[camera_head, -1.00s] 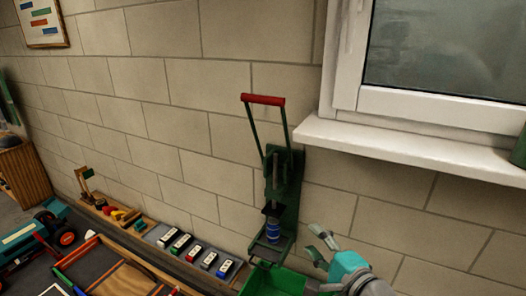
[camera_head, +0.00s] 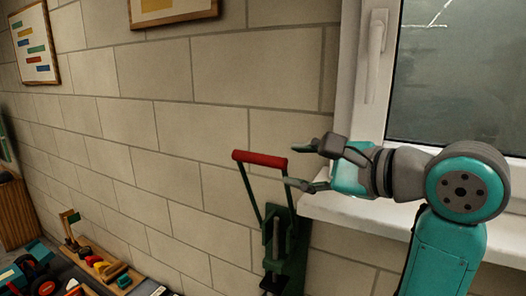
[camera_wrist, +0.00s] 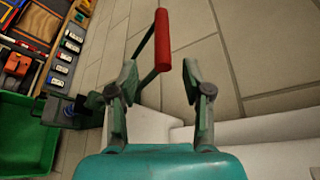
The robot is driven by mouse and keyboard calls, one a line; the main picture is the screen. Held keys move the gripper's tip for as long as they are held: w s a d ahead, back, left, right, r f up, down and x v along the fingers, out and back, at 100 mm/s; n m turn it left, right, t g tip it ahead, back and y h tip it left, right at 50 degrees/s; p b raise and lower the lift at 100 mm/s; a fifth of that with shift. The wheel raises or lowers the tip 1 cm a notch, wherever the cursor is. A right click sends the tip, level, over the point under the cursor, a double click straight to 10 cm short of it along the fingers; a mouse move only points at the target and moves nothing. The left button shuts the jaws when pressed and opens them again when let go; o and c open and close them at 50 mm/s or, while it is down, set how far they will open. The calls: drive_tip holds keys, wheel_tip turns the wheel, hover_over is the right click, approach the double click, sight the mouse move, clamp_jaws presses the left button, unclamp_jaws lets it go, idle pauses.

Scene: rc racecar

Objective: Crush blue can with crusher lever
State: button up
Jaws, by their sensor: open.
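The can crusher (camera_head: 284,245) is a green frame on the brick wall, with two thin arms raised to a red lever handle (camera_head: 260,159). My gripper (camera_head: 300,166) is open and empty just right of the handle's right end. In the wrist view, the red handle (camera_wrist: 162,42) shows with its lower end between my open fingertips (camera_wrist: 160,80) in the picture; it is not gripped. The blue can is out of the head view. A small blue patch (camera_wrist: 69,109) at the crusher in the wrist view may be the can.
The window sill (camera_head: 350,214) lies just below and right of my gripper. A green bin (camera_wrist: 25,140) sits below the crusher. Toy cars (camera_wrist: 64,58) and a wooden rack (camera_head: 95,262) stand at the lower left. The wall left of the handle is clear.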

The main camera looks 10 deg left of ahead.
sight(269, 160)
drive_tip(key=x, duration=1.1)
drive_tip(key=shift+w+d+r, duration=0.1)
clamp_jaws()
